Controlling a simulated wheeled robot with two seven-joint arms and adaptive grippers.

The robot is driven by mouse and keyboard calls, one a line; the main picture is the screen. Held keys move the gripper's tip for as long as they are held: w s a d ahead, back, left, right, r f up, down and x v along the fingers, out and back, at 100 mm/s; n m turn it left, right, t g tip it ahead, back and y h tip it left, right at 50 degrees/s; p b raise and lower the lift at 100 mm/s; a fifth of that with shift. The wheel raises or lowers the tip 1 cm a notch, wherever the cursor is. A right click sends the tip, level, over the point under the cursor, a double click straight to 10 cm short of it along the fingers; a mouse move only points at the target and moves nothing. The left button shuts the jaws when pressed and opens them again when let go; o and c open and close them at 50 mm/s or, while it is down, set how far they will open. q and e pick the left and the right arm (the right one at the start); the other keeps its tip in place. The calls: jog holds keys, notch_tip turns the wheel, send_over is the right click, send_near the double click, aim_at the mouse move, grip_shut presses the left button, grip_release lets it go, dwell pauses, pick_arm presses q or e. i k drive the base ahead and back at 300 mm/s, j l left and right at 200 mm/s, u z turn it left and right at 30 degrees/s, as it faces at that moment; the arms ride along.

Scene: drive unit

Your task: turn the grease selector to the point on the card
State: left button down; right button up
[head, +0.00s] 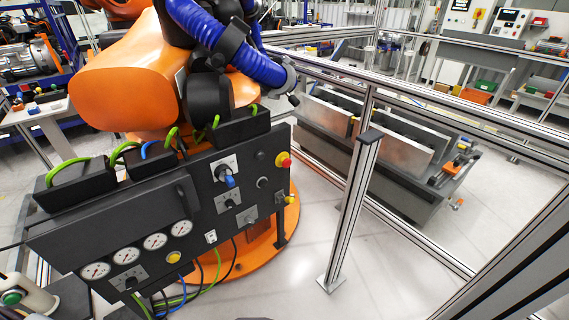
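A black control panel (150,220) stands at the left, tilted in the picture. A blue knob (230,182) sticks out from a pale plate in its upper right part. A dark selector handle (231,203) sits on another plate just below it, and a smaller one (250,220) is lower right. Another dark knob (131,283) is on a plate at the lower left. I cannot tell which one is the grease selector. A small white plate (211,237) is on the panel; no card is readable. Neither gripper shows clearly; a pale arm part of mine seems to show at lower left.
Several round gauges (154,241) line the panel's lower left. A red button (284,160) is at its right edge. Cables hang below the panel. An orange robot arm (140,90) stands behind it. A metal post (351,210) and fence rails stand right; the floor between is clear.

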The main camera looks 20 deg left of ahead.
aim_at(132, 282)
jog(key=u, duration=3.05)
